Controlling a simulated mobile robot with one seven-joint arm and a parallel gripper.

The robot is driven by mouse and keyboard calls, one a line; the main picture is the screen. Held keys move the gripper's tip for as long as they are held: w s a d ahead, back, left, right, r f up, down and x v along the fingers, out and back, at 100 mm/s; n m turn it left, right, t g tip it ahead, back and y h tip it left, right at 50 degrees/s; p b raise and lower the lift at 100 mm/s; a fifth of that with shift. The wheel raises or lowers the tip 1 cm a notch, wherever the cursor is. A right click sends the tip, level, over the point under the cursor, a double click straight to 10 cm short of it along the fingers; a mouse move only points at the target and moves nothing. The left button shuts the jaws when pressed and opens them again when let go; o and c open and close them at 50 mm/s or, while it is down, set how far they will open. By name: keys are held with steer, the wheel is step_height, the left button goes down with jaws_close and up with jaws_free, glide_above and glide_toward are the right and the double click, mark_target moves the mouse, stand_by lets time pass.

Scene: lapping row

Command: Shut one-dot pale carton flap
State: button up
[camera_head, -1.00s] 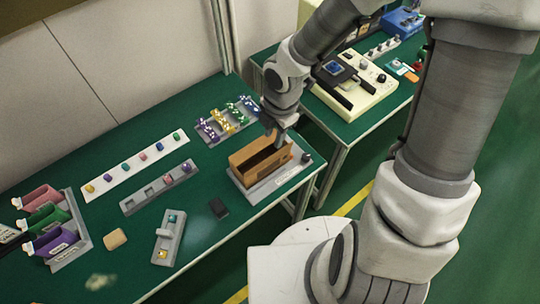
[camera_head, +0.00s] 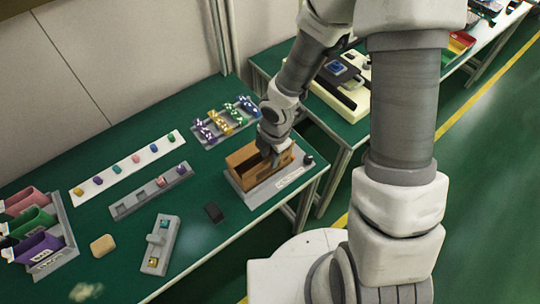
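A brown-orange carton (camera_head: 244,169) stands on a light grey base (camera_head: 262,193) near the right end of the green bench. Its top is open along the left part, with a dark inside showing. I cannot make out any dot mark on it, and it looks brown rather than pale. My gripper (camera_head: 271,158) points down at the carton's top, toward its right half. It covers part of the top and the far edge, so the flap's position is partly hidden. The fingers are small and dark; I cannot tell whether they touch the carton or are open.
A tray of colored pieces (camera_head: 226,122) lies behind the carton. A white strip (camera_head: 127,165) and a grey rail (camera_head: 151,190) stand farther left, with colored bins (camera_head: 40,257) at the far left.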

jaws_close()
stand_by(1.3)
